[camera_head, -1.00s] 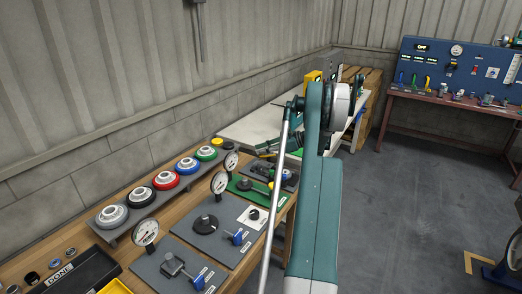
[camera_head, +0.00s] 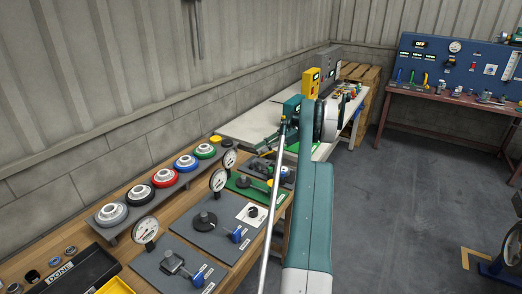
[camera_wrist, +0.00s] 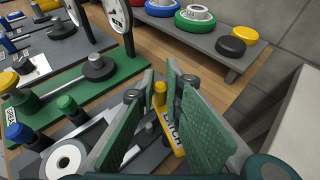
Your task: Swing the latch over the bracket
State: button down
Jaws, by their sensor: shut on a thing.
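In the wrist view the latch is a yellow bar (camera_wrist: 172,134) marked LATCH, with an upright yellow knob (camera_wrist: 159,94) near its far end. My gripper (camera_wrist: 161,88) has its green pads on either side of the knob and is shut on it. The latch lies over a dark grey plate, partly hidden by the pads. I cannot make out the bracket clearly. In the head view my arm hides much of the area around the latch.
A grey shelf (camera_wrist: 190,45) with coloured round parts and loose pucks is at the back. A grey wall stands at the right.

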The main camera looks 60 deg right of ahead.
jog(key=c, duration=2.4)
grip_release()
jog(key=shift+d, duration=0.1)
jog(key=shift+r, duration=0.1)
jog(key=shift+r, duration=4.85)
